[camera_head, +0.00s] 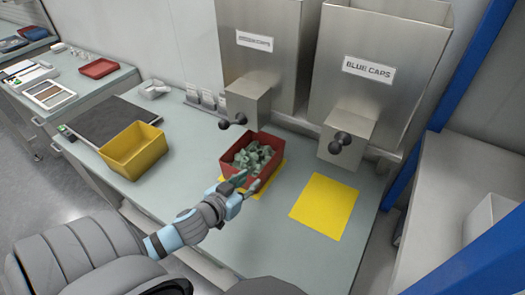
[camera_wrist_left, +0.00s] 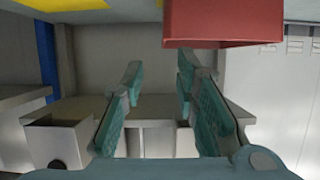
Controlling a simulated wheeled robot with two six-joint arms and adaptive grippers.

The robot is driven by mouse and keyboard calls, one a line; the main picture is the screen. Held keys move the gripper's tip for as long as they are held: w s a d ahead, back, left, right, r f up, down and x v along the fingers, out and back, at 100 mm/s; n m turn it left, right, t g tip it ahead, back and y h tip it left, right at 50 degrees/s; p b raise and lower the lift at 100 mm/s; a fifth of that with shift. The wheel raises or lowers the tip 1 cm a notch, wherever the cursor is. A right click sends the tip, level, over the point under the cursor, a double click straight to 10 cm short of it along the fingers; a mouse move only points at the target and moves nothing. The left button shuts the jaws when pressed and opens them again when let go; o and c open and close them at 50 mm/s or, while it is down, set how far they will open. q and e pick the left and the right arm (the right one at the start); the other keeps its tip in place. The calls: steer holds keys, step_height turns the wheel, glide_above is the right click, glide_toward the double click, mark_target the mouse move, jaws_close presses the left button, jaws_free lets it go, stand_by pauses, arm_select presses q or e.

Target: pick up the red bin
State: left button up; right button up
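The red bin (camera_head: 236,168) stands upright on the table under the left dispenser and holds several grey-green caps (camera_head: 252,157). It stands partly on a yellow mat (camera_head: 270,184). My left gripper (camera_head: 245,186) is at the bin's near side, fingers pointing toward it. In the left wrist view my left gripper (camera_wrist_left: 158,85) is open, its teal fingers apart with nothing between them. The red bin (camera_wrist_left: 225,25) shows at the top of that view, cut by the edge and off to the right of the finger gap; I cannot tell whether a finger touches it. My right gripper is not in view.
A yellow bin (camera_head: 134,152) stands to the left, beside a dark flat plate (camera_head: 108,122). A bare yellow mat (camera_head: 324,206) lies on the right, under the BLUE CAPS dispenser (camera_head: 365,85). Dispenser outlets hang close behind the red bin. The front of the table is clear.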

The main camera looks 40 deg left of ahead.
mark_target(269, 162)
arm_select(q)
steer(key=b+x, duration=0.1)
steer(key=x, duration=0.3)
steer(key=b+x, duration=0.1)
steer(key=x, duration=0.3)
steer(key=r+b+x, duration=0.1)
steer(key=b+x, duration=0.1)
steer(key=x, duration=0.3)
steer(key=shift+w+a, duration=0.15)
steer(key=shift+a, duration=0.25)
steer(key=shift+w+f, duration=0.1)
steer(key=shift+w, duration=0.15)
jaws_close()
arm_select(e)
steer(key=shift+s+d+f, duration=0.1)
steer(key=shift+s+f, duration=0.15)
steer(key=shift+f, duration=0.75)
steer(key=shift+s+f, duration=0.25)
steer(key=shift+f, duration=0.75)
